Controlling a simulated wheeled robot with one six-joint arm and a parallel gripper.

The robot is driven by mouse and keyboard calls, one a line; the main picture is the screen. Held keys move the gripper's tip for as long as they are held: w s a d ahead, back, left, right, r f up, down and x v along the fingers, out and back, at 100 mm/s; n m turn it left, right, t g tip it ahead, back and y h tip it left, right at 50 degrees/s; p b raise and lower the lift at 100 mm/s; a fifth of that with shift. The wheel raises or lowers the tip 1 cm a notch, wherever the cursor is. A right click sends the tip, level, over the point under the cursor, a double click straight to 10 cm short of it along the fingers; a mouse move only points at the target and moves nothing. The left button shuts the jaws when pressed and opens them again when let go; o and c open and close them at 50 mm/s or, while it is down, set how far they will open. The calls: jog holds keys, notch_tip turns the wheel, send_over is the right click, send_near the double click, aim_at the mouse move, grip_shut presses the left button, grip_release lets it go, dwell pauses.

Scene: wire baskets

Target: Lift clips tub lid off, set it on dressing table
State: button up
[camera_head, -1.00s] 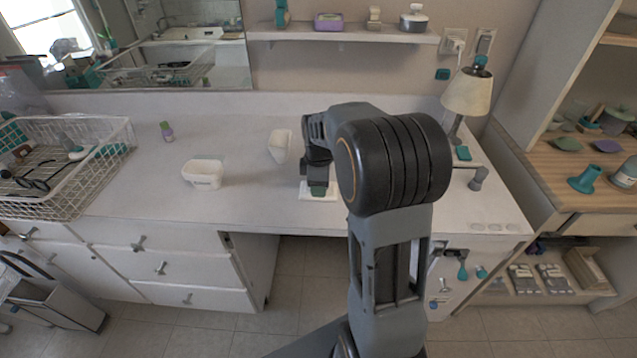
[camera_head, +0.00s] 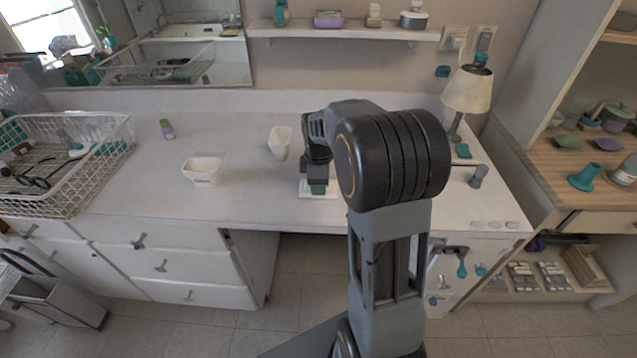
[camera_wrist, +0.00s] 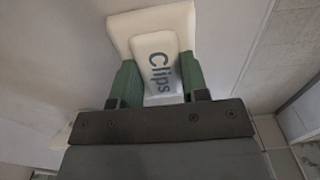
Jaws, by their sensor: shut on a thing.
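My gripper (camera_head: 318,188) is over the dressing table (camera_head: 250,207) near its front edge, pointing down. Its green fingers (camera_wrist: 158,70) are shut on the raised middle of a white lid marked "Clips" (camera_wrist: 118,29). In the head view the lid's white edge (camera_head: 305,195) shows under the fingers. It is low at the tabletop; I cannot tell whether it touches. A white tub (camera_head: 203,178) with an unreadable front label stands to the left, its top open. A second white tub (camera_head: 280,143) is farther back. I cannot tell which tub is the clips one.
A wire basket (camera_head: 90,185) with several items stands at the table's left end. A lamp (camera_head: 467,92) and a grey object (camera_head: 478,176) are at the right. The tabletop between the tubs and lid is clear.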

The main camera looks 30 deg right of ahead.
jog(key=shift+f+b, duration=0.4)
jog(key=shift+f, duration=0.2)
dwell(1.1)
jog(key=o, duration=1.2)
jog(key=shift+r, duration=0.1)
jog(key=shift+r+p, duration=3.35)
jog(key=shift+r, duration=0.6)
notch_tip(320, 180, up, 14)
jog(key=shift+f+p, duration=0.15)
jog(key=shift+p, duration=0.3)
